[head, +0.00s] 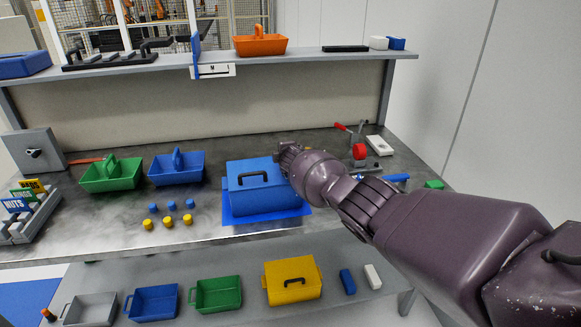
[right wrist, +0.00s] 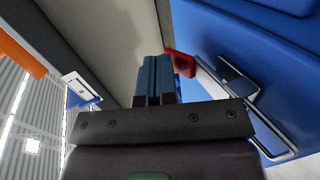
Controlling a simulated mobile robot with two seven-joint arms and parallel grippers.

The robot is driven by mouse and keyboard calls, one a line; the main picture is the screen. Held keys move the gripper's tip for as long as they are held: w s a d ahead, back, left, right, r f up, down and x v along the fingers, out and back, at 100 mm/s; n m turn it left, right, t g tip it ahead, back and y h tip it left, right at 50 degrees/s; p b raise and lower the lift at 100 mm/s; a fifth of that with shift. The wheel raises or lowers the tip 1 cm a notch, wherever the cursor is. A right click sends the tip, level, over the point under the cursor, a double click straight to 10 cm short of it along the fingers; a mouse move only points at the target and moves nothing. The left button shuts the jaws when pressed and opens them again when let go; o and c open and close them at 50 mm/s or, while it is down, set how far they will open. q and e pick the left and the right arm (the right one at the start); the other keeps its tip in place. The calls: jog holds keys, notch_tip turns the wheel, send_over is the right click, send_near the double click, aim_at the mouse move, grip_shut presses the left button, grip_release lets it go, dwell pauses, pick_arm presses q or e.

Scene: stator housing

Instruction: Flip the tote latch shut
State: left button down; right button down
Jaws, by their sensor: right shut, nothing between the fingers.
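The blue tote (head: 262,200) with a lid and black handle stands on a blue mat (head: 232,220) on the bench. My right arm reaches in from the right, and my right gripper (head: 287,150) is at the tote's far right corner, its fingertips mostly hidden there. In the right wrist view, the fingers (right wrist: 155,75) are shut with nothing between them. The latch (right wrist: 238,88) shows on the tote's blue wall as a grey metal loop with a red tab (right wrist: 181,63). The tab is just right of the fingers; I cannot tell whether they touch. My left gripper is not in view.
Green (head: 110,178) and blue (head: 178,173) caddies and several small blue and yellow pieces lie left of the tote. A red-handled clamp (head: 359,152) is at the right. A shelf (head: 130,66) runs above the back. A yellow box (head: 292,292) sits on the lower shelf.

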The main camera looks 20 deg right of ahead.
jog(key=shift+r, duration=0.1)
jog(key=shift+r+p, duration=0.75)
jog(key=shift+p, duration=0.1)
